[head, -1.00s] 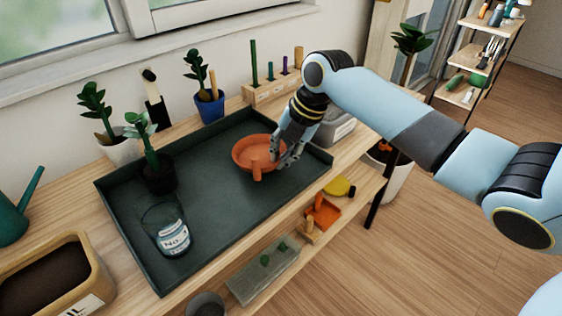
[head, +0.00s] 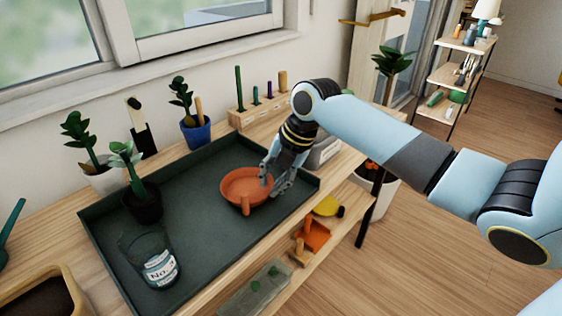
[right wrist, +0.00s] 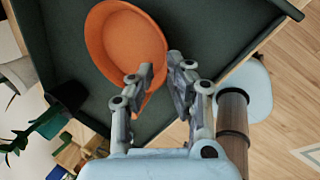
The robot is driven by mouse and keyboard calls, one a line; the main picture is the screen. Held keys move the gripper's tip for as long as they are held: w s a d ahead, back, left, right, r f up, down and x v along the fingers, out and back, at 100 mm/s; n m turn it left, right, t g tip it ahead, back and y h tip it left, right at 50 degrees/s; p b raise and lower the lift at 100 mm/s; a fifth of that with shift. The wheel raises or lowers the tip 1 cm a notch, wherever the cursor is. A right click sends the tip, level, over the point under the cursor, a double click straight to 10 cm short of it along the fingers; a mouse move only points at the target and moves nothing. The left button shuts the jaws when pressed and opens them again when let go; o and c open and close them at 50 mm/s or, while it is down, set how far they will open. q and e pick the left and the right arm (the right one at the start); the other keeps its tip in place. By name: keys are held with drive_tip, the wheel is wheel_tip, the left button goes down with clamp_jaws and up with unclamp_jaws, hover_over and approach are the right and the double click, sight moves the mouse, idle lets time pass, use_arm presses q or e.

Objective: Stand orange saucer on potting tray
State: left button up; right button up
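The orange saucer (head: 238,186) lies flat on the dark green potting tray (head: 192,232), near its right end. A short orange piece sticks out at its front. My right gripper (head: 273,181) is low over the tray at the saucer's right edge. In the right wrist view, the fingers (right wrist: 162,68) are apart: one is over the rim of the saucer (right wrist: 115,42), the other just outside it. Whether either finger touches the rim is unclear. My left gripper is not in view.
On the tray's left part stand a dark potted plant (head: 143,205) and a clear labelled glass (head: 155,262). A blue pot (head: 202,133) and a wooden peg block (head: 255,115) stand behind the tray. A grey bin (head: 325,150) is right of it. The tray's middle is clear.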

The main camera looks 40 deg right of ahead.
drive_tip(key=v, duration=0.9)
drive_tip(key=shift+r, duration=0.25)
drive_tip(key=shift+s, duration=0.15)
